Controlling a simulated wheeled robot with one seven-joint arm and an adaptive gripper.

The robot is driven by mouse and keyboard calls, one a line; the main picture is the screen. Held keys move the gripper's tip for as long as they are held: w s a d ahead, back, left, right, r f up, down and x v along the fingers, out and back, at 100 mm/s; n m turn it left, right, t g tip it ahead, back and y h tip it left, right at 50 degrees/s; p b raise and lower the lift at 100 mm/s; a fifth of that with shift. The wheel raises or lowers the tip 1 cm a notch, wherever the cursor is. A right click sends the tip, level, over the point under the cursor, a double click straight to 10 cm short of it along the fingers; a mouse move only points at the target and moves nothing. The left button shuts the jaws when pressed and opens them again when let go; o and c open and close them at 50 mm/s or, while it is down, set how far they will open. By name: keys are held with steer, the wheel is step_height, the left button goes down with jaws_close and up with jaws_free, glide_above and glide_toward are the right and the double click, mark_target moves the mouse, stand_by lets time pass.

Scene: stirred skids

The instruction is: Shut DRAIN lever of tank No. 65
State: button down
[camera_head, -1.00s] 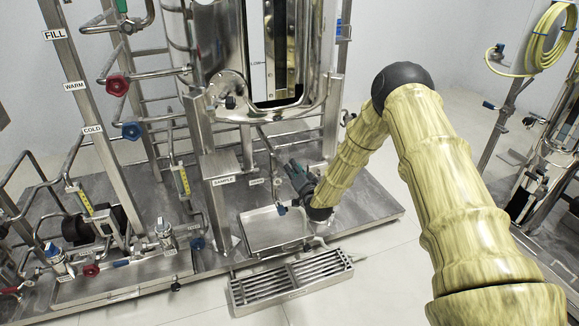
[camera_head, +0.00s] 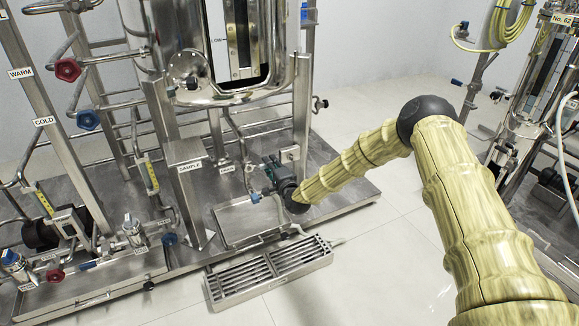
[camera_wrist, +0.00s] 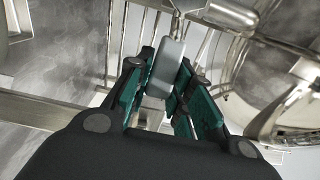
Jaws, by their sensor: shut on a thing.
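My gripper (camera_head: 272,172) is at the low pipework under the steel tank (camera_head: 215,50), just right of the small DRAIN label (camera_head: 226,169). In the wrist view its teal-padded fingers (camera_wrist: 163,85) are closed on a flat, pale grey-blue handle (camera_wrist: 166,60), which I take for the DRAIN lever. The handle stands up between the fingers; its pivot and valve body are hidden. In the head view the gripper hides the handle. A small blue part (camera_head: 255,197) shows just below left of the fingers.
A shallow steel tray (camera_head: 240,222) lies below my gripper, with a slotted floor drain (camera_head: 268,270) in front. The SAMPLE post (camera_head: 187,200) stands close on the left, an upright post on the right. Open floor (camera_head: 400,250) lies right of the skid.

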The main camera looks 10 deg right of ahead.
steer(key=shift+d+f, duration=0.1)
steer(key=shift+f, duration=0.1)
stand_by(0.3)
steer(key=c, duration=1.3)
jaws_free()
steer(key=shift+f, duration=0.2)
steer(key=shift+o, duration=0.2)
steer(key=shift+r, duration=0.1)
steer(key=v, duration=1.2)
